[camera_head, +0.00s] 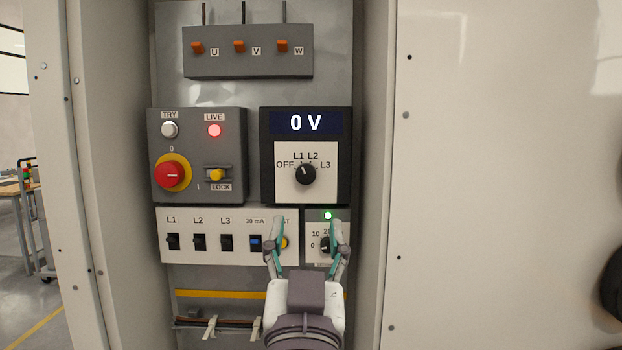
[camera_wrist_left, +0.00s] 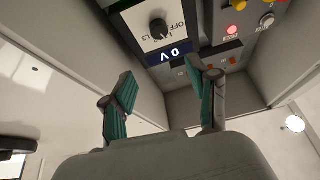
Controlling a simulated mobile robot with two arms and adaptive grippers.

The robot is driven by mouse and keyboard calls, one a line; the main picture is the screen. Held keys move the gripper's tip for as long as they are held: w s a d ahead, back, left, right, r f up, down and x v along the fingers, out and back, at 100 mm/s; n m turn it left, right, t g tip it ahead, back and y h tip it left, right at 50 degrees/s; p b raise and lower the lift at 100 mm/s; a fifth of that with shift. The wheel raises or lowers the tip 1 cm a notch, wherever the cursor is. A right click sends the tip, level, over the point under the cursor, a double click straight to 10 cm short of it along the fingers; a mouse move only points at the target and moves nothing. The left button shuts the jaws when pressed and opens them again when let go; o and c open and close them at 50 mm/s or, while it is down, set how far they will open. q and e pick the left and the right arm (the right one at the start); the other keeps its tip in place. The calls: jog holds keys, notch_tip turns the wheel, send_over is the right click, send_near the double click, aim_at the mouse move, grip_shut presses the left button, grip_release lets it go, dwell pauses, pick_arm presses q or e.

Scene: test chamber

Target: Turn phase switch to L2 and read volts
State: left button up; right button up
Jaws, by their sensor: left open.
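The phase switch is a round black knob (camera_head: 305,175) on a white plate marked OFF, L1, L2 and L3. Its white pointer line tilts up and left, seemingly toward L1. The voltmeter display (camera_head: 306,123) above it reads 0 V. In the left wrist view the knob (camera_wrist_left: 158,28) and display (camera_wrist_left: 170,53) appear upside down beyond my fingers. My left gripper (camera_head: 305,236) is open and empty, below the knob and apart from it. Its fingers also show in the left wrist view (camera_wrist_left: 163,76). My right gripper is not in view.
Left of the meter is a control box (camera_head: 198,155) with a red rotary handle (camera_head: 170,174) and a lit LIVE lamp (camera_head: 214,131). Below is a breaker strip (camera_head: 185,223). My fingers partly cover a small dial box (camera_head: 316,214) with a green lamp. Cabinet walls flank both sides.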

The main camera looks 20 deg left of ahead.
aim_at(305, 178)
pick_arm(q)
jog(key=shift+n+g, duration=0.4)
jog(key=shift+n, duration=0.1)
jog(key=p+x, duration=0.1)
jog(key=x, duration=0.3)
jog(key=p+x, duration=0.2)
jog(key=x, duration=0.2)
jog(key=p+x, duration=0.2)
jog(key=x, duration=0.2)
jog(key=shift+w+a+f, duration=0.25)
jog(key=shift+a+f, duration=0.1)
jog(key=shift+w+a+r+p, duration=0.1)
jog(key=shift+w+r+p, duration=0.05)
jog(key=shift+w+p, duration=0.3)
jog(key=shift+w, duration=0.1)
jog(key=c, duration=0.9)
grip_shut()
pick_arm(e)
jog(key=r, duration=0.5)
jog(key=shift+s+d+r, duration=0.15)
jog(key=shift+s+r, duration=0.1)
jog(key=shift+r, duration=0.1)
